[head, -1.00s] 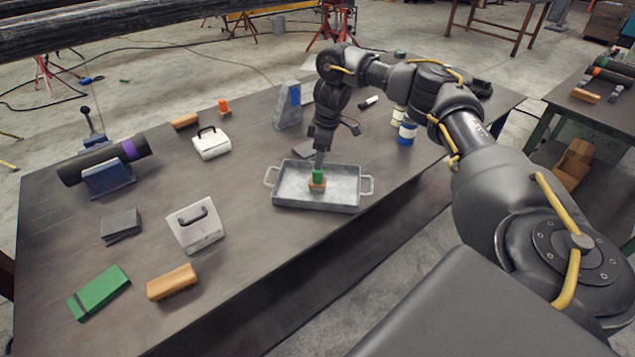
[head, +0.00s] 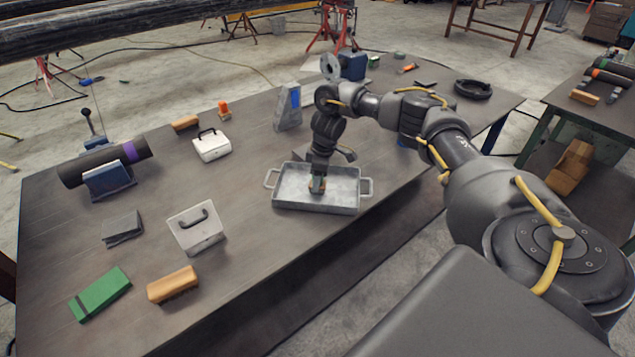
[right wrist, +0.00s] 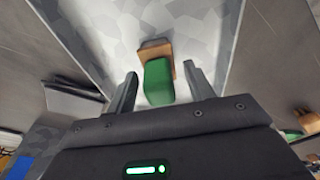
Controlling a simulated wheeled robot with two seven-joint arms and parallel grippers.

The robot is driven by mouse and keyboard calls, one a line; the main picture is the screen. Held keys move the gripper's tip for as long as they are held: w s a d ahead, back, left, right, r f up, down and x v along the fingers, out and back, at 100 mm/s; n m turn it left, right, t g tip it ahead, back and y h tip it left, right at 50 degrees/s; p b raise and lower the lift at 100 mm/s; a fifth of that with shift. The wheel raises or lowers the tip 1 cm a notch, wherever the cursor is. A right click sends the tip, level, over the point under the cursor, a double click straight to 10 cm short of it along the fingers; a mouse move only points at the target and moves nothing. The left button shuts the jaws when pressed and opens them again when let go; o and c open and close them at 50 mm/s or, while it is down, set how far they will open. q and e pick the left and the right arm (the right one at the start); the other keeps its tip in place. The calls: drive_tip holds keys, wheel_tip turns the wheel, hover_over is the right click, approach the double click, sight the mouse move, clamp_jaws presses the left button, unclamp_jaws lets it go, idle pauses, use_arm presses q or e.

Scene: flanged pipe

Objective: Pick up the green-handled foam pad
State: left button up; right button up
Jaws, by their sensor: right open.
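The green-handled foam pad stands in the grey metal tray (head: 285,190) on the table. In the head view my right gripper (head: 318,180) points down over it and hides most of it. In the right wrist view the green handle of the foam pad (right wrist: 158,82) stands up from an orange-brown block with a dark end. My right gripper (right wrist: 160,85) is open there, one finger on each side of the handle, with a small gap visible on each side. My left gripper is not in view.
The low tray walls surround the pad.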

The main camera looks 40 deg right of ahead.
drive_tip(key=c, duration=0.9)
drive_tip(key=shift+r, duration=0.1)
drive_tip(key=shift+r+b, duration=0.25)
drive_tip(key=shift+b, duration=0.1)
wheel_tip(320, 180, up, 2)
drive_tip(key=shift+w+r+b, duration=0.1)
drive_tip(key=shift+b, duration=0.55)
drive_tip(key=s+a+r+p, duration=0.1)
drive_tip(key=s+a+r, duration=0.8)
drive_tip(key=a+r, duration=0.1)
drive_tip(key=shift+a, duration=0.45)
